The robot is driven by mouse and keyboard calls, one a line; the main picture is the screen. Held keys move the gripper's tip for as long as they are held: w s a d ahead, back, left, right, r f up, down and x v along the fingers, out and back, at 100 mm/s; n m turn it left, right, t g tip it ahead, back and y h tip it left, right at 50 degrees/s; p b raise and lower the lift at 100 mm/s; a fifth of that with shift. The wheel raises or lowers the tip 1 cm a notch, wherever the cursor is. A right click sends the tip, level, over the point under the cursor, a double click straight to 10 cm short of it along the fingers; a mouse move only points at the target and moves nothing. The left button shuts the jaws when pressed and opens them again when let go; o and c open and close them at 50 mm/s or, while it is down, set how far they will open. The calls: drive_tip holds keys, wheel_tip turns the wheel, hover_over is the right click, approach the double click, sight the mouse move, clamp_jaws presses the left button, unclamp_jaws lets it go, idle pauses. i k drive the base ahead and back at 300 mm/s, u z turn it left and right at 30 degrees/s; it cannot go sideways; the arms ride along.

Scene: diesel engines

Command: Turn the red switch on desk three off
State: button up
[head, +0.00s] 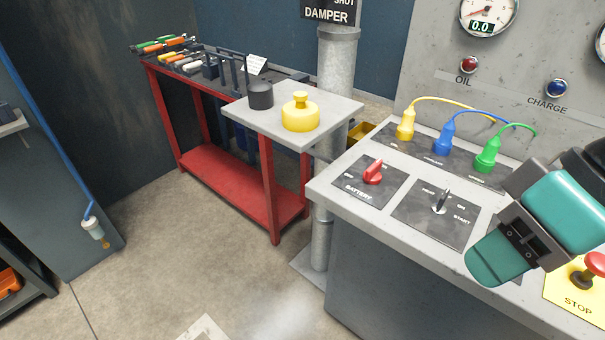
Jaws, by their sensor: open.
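The red switch (373,173) is a knob on a dark plate marked BATTERY, at the left end of the grey desk. Its handle stands up from the plate; I cannot read its setting for certain. My gripper (495,262) is at the right, over the front part of the desk, to the right of and apart from the red switch. It is open and I see nothing held in it. Its fingertips are not clearly visible. The desk's number is not visible.
A START key switch (440,203) lies between the red switch and my gripper. Yellow (405,125), blue (444,138) and green (488,155) plugs stand behind. A red stop button (594,265) is at the right. A side table (330,108) holds a yellow weight (300,113). Floor at left is clear.

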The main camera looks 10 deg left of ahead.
sight(372, 176)
drive_tip(key=u, duration=1.2)
drive_tip(key=i, duration=0.4)
drive_tip(key=z, duration=1.05)
